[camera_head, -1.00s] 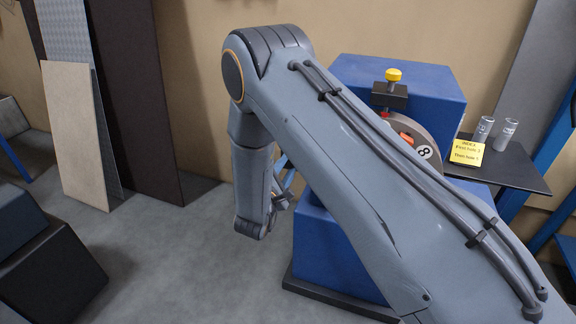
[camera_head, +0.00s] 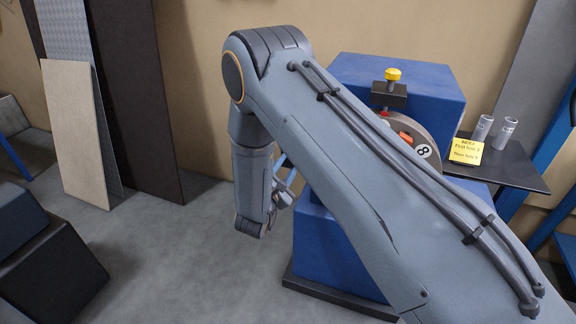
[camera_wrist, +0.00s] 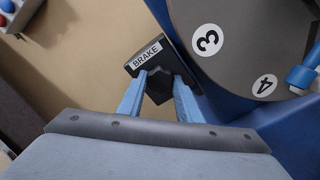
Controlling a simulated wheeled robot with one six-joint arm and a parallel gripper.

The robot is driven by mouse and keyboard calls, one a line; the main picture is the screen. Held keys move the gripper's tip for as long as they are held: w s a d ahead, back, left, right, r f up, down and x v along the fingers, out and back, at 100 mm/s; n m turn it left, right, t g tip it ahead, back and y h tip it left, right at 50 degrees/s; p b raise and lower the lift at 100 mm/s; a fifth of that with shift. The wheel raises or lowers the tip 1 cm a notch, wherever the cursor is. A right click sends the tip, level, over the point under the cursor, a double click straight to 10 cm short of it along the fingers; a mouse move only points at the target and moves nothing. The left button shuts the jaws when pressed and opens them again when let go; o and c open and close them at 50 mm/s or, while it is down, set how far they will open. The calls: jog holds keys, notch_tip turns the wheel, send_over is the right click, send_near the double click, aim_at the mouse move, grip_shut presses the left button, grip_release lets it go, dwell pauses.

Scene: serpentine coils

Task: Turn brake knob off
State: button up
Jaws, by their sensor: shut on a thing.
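The brake knob (camera_wrist: 158,94) is a dark, faceted knob on a dark block with a white BRAKE label (camera_wrist: 146,55) in the wrist view. My gripper (camera_wrist: 160,82) is shut on the knob, with one light blue finger on each side of it. In the head view my gripper (camera_head: 284,186) shows only in part beside the blue machine (camera_head: 325,245). My arm hides the knob there.
A grey disc (camera_wrist: 240,40) with numbered white spots is right beside the brake block. A yellow-topped plunger (camera_head: 393,76) stands above the disc. A dark shelf (camera_head: 515,173) holds two metal cylinders and a yellow note (camera_head: 466,151). Leaning panels stand at left.

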jog(key=o, duration=1)
jog(key=shift+o, duration=0.2)
jog(key=b+v, duration=0.1)
jog(key=v, duration=0.7)
jog(key=shift+b, duration=0.35)
